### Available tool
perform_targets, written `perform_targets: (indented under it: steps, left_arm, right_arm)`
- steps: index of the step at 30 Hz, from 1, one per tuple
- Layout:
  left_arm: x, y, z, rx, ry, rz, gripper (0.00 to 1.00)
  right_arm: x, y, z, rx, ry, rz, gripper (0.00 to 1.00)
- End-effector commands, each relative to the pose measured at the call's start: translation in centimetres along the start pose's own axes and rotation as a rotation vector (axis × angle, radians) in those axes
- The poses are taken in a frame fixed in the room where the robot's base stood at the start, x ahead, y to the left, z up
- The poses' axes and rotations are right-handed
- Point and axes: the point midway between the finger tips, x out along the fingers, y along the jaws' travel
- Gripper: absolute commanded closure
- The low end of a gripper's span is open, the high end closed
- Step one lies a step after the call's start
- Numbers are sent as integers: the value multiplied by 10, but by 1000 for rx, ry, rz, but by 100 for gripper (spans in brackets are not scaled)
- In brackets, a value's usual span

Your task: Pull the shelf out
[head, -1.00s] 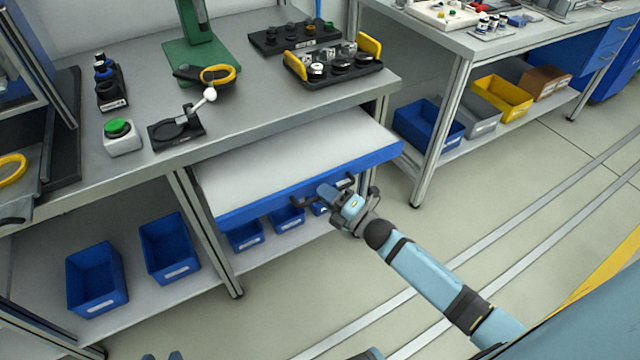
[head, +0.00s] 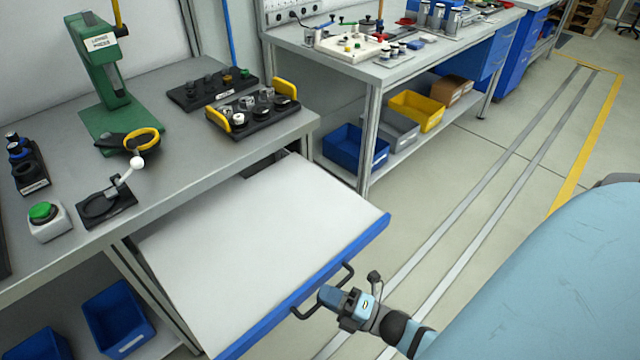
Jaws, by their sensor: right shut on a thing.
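The shelf (head: 250,245) is a white board with a blue front edge, and it stands well out from under the grey workbench (head: 215,155). A dark bar handle (head: 348,272) is fixed to its blue front. My right gripper (head: 328,297) is at the front of the shelf, shut on the handle, with its fingertips partly hidden by the gripper body. The top of the shelf is bare. My left gripper is not in view.
On the bench stand a green lever press (head: 100,65), a black tray with yellow handles (head: 255,112) and a green button box (head: 45,218). Blue bins (head: 118,318) sit below left.

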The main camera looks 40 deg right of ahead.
Motion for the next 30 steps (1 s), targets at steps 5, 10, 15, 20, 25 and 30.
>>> perform_targets:
  steps: [5,10,15,20,25,30]
  left_arm:
    - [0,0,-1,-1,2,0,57]
    - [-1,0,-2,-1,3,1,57]
    - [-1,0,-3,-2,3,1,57]
    - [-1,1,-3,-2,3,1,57]
    - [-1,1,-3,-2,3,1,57]
    - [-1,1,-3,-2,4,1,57]
  right_arm:
    - [-4,-1,-2,2,3,-2,100]
    - [-4,-1,-3,3,4,-3,85]
    - [-4,-1,-2,3,4,-3,79]
    - [-4,-1,-2,2,3,-3,79]
    - [-22,-1,-2,4,2,-5,79]
    - [-60,-1,-2,5,1,-7,79]
